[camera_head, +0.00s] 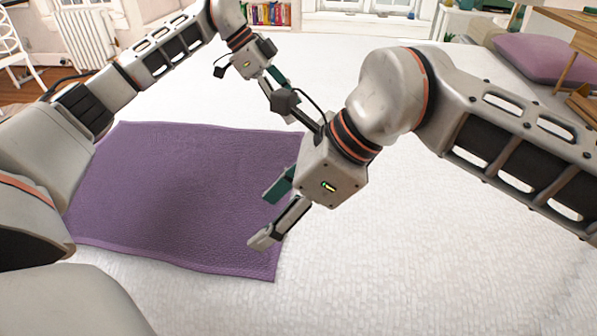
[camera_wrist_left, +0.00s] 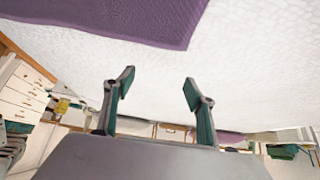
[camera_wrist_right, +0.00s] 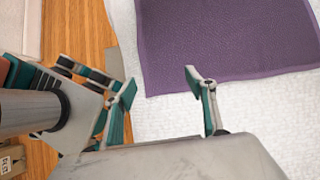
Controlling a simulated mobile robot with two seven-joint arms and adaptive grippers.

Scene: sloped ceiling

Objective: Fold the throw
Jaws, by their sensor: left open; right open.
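The purple throw (camera_head: 180,195) lies spread flat on a white textured surface, with its left side partly hidden by my left arm. My right gripper (camera_head: 266,217) is open and empty over the throw's right edge. The right wrist view shows a gap between its fingers and the throw (camera_wrist_right: 225,40) beyond the tips. My left gripper is open and empty in the left wrist view (camera_wrist_left: 158,86), with a corner of the throw (camera_wrist_left: 140,15) at the top. In the head view it is beyond the throw's far right corner, partly hidden behind my right gripper.
The white surface (camera_head: 430,240) is bare to the right of the throw. A purple cushion (camera_head: 540,57) lies at the far right by a wooden table (camera_head: 570,25). A white chair (camera_head: 14,45) and a radiator (camera_head: 86,38) stand far left. My two forearms are close together.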

